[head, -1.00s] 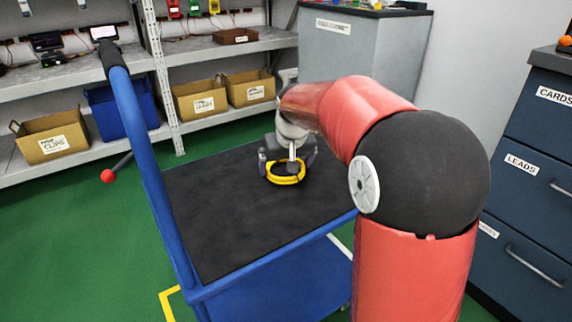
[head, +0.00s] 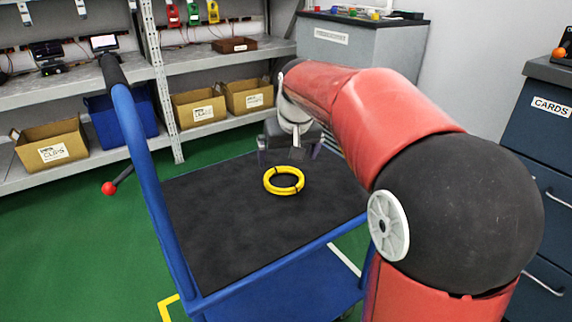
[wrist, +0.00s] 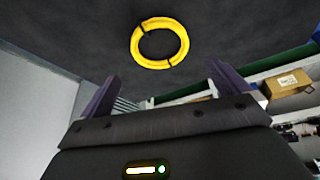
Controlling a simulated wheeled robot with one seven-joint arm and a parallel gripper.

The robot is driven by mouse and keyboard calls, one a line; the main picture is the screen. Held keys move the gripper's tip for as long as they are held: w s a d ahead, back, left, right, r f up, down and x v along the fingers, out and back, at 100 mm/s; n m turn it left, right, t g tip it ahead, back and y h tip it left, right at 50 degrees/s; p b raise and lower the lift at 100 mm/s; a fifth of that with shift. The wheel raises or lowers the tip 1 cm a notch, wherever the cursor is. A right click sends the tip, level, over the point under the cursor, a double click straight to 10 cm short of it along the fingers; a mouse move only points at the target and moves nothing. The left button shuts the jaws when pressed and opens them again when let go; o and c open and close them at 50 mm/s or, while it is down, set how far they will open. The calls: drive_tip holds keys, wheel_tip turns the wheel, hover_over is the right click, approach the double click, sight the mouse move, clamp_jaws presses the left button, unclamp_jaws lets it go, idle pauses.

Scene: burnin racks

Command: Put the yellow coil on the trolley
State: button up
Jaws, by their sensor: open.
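The yellow coil (head: 284,180) lies flat on the black top of the blue trolley (head: 225,225), bound with dark ties. It also shows in the wrist view (wrist: 160,42), whole and clear of the fingers. My gripper (head: 290,153) is above the far part of the trolley top, behind the coil in the head view, and touches nothing that I can see. In the wrist view its two fingers (wrist: 164,80) stand wide apart with nothing between them.
The trolley's blue handle (head: 135,130) rises at its left side. Shelves with cardboard bins (head: 52,145) and a blue bin (head: 120,115) stand behind. A grey cabinet (head: 345,65) is at the back, and dark drawers (head: 545,150) are at the right. Green floor is open at left.

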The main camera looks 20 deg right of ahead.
drive_tip(key=s+a+r, duration=0.1)
drive_tip(key=s+a, duration=0.1)
drive_tip(key=s, duration=1.3)
drive_tip(key=s+f+t, duration=0.1)
drive_tip(key=s+f, duration=0.6)
drive_tip(key=s, duration=0.5)
wheel_tip(320, 180, up, 4)
drive_tip(key=p, duration=0.4)
drive_tip(key=shift+w+r, duration=0.1)
drive_tip(key=shift+r, duration=0.1)
